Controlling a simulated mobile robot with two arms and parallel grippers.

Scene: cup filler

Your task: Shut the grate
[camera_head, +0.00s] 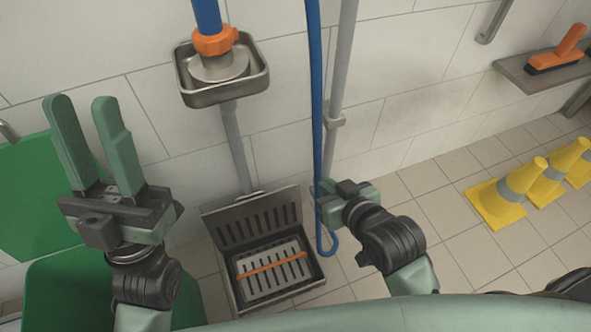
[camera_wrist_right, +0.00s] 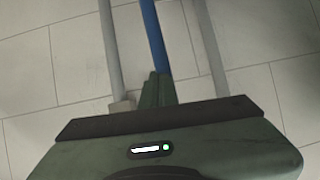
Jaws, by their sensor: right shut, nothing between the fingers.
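The grate, a dark metal slotted lid (camera_head: 258,219), stands raised and tilted back at the rear of a floor drain box (camera_head: 318,277) in the head view. Inside the box lies a lighter slotted plate with an orange bar (camera_head: 271,268) across it. My left gripper (camera_head: 82,102) points up with its two green fingers apart, left of the drain and higher in the picture. My right gripper (camera_head: 322,188) is just right of the raised lid, beside the blue hose. In the right wrist view its fingers (camera_wrist_right: 157,88) are together and empty. Contact with the lid cannot be told.
A blue hose (camera_head: 316,90) and a grey pipe (camera_head: 341,75) run down by my right gripper. A metal basin (camera_head: 182,88) hangs on the wall above. A green bin (camera_head: 65,285) stands left, yellow cones (camera_head: 505,193) right.

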